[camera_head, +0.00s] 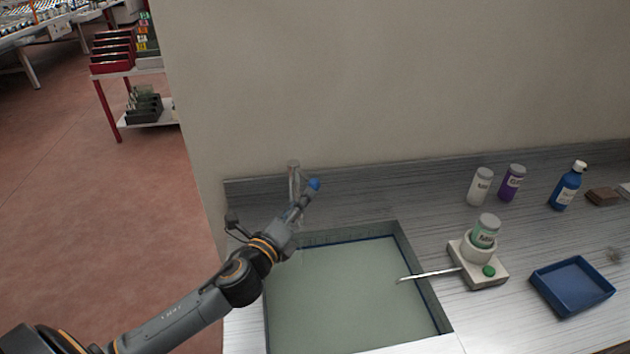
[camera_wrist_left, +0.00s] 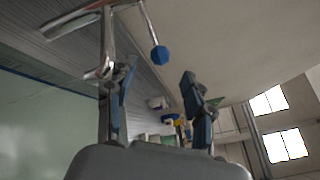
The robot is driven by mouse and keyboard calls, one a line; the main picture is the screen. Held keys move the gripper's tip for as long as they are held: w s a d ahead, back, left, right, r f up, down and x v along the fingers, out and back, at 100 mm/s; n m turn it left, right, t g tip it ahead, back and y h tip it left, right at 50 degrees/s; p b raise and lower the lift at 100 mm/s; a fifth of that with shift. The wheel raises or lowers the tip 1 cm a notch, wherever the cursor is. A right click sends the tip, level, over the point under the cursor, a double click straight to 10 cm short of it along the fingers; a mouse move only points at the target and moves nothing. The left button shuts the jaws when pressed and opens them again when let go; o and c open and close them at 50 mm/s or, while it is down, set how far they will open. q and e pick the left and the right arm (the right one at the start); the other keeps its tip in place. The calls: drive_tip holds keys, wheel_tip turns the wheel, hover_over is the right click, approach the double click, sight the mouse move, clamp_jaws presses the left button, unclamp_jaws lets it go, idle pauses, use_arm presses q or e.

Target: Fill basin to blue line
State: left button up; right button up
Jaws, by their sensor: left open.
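The basin (camera_head: 425,280) is sunk in the counter and holds pale green-grey water (camera_head: 350,295). A blue line (camera_head: 350,241) runs along its far inner wall, close to the water's edge; I cannot tell the exact gap. The blue line also shows in the left wrist view (camera_wrist_left: 45,77). The metal tap (camera_head: 293,178) stands behind the basin with a blue knob (camera_head: 314,184) on a lever. My left gripper (camera_head: 303,203) is open at the tap. In the left wrist view the blue knob (camera_wrist_left: 159,55) appears between and beyond the spread fingers. My right gripper is out of view.
A white dispenser base (camera_head: 487,275) with a bottle and a thin spout reaches over the basin's right side. A blue tray (camera_head: 572,287) lies further right. Several bottles, including a blue one (camera_head: 566,187), stand along the back. A wall rises behind the counter.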

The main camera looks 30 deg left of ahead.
sight(312, 186)
use_arm(q)
drive_tip(key=w+p, duration=0.1)
drive_tip(key=w, duration=0.5)
drive_tip(key=shift+a+r, duration=0.1)
drive_tip(key=shift+w, duration=0.8)
clamp_jaws()
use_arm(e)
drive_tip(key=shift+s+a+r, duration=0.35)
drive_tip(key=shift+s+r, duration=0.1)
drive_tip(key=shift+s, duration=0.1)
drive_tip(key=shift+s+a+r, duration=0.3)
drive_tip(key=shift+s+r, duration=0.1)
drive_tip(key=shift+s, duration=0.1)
